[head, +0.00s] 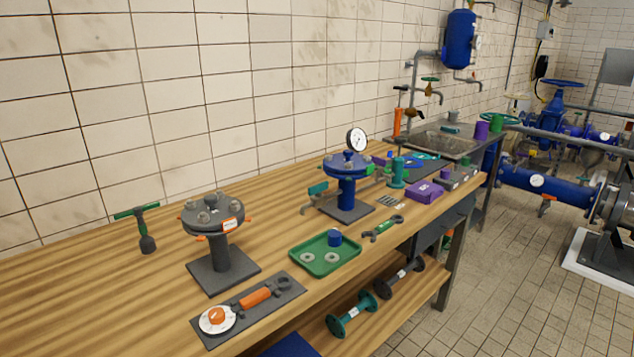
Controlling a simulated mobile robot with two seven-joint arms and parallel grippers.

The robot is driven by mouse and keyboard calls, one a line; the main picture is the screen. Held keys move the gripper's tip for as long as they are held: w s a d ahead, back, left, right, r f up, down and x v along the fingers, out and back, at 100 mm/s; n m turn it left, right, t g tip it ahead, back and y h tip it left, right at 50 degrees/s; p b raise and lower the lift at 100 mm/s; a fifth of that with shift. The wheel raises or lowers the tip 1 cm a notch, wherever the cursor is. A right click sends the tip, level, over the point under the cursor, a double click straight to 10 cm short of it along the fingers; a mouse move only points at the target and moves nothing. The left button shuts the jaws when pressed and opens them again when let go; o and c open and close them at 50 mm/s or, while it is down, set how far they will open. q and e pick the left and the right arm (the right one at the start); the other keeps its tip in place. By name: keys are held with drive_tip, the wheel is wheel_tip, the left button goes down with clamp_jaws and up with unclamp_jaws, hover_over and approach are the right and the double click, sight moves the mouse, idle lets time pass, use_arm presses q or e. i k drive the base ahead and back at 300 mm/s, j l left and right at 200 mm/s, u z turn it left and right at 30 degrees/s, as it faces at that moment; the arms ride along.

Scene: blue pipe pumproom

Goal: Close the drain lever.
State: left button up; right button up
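No part is clearly marked as the drain lever. A small orange lever (546,204) hangs under the blue pipe (550,184) at the right, low over the floor. It is too small to tell whether it is open or shut. A teal-handled lever (318,188) sticks out on the left of the blue flange stand (347,185) on the bench; I cannot tell whether it is a valve lever. Neither of my grippers is in view.
The wooden workbench (120,285) runs along the tiled wall, holding a grey flange stand (218,240), a green tray (325,268) and a sink (445,142) at its far end. Blue pump piping (556,103) stands beyond. The tiled floor (500,280) right of the bench is clear.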

sight(316, 189)
drive_tip(key=i+l+u, duration=0.1)
drive_tip(key=u, duration=0.85)
drive_tip(key=l+u, duration=0.35)
drive_tip(key=l, duration=0.15)
drive_tip(key=l+u, duration=0.35)
drive_tip(key=l, duration=0.2)
